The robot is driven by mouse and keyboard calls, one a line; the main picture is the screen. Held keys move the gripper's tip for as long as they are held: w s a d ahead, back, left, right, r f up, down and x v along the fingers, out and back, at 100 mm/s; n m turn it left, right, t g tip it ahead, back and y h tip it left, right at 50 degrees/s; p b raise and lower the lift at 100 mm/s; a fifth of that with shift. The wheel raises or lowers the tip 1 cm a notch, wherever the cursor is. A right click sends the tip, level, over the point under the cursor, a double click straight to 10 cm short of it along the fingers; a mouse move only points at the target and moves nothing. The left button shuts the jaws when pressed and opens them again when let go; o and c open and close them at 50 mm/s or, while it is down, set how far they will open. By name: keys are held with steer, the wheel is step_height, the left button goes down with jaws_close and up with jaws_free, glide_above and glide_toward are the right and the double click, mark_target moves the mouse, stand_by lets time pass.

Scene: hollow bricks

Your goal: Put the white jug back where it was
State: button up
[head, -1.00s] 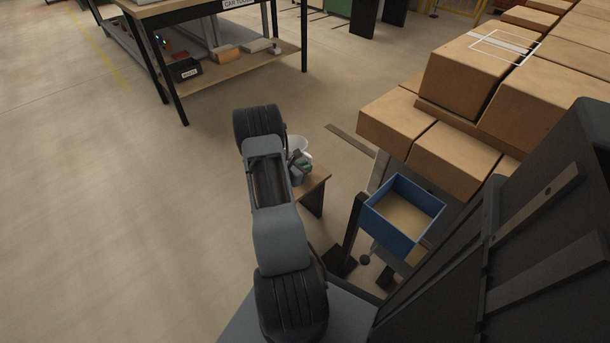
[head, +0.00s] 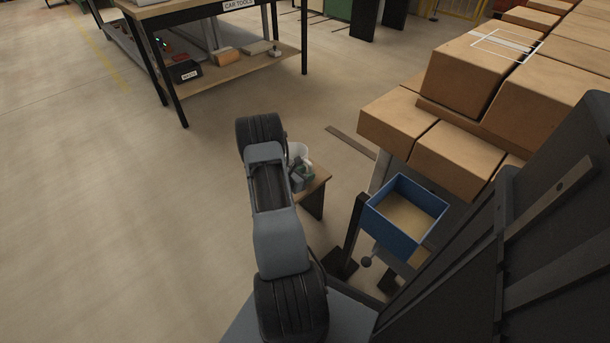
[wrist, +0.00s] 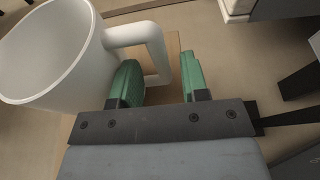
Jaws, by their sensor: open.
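The white jug (wrist: 60,50) fills the left of the wrist view, its open rim towards the camera and its handle (wrist: 160,62) pointing right. My gripper (wrist: 162,80) has green fingers and is open. The handle's outer bar lies between the two fingers; the left finger is in the gap between jug body and bar. I cannot tell whether either finger touches it. In the head view my gripper (head: 301,178) and the jug (head: 299,152) show at a small wooden stand (head: 318,184), partly hidden by my arm. The jug's base is hidden.
A blue open box (head: 397,229) on a dark post stands right of the stand. Stacked brown blocks (head: 455,155) fill the right. A workbench (head: 190,12) with a lower shelf stands at the back left. The floor on the left is clear.

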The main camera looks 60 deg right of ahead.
steer(key=shift+r, duration=0.25)
steer(key=p+v, duration=0.3)
steer(key=v, duration=0.9)
steer(key=w+a+r+m+y, duration=0.1)
steer(key=a+r+m+y, duration=0.55)
steer(key=a+r, duration=0.65)
steer(key=s+a+r+m+t+y, duration=0.1)
steer(key=a+r+m+t+y, duration=0.2)
steer(key=a+r, duration=0.3)
steer(key=s+a+r+m+t+y, duration=0.1)
steer(key=a+r+m+t+y, duration=0.3)
steer(key=a, duration=1.2)
steer(key=shift+s+a+r+m, duration=0.2)
steer(key=shift+r+m, duration=0.25)
steer(key=shift+r, duration=0.5)
steer(key=shift+d, duration=0.1)
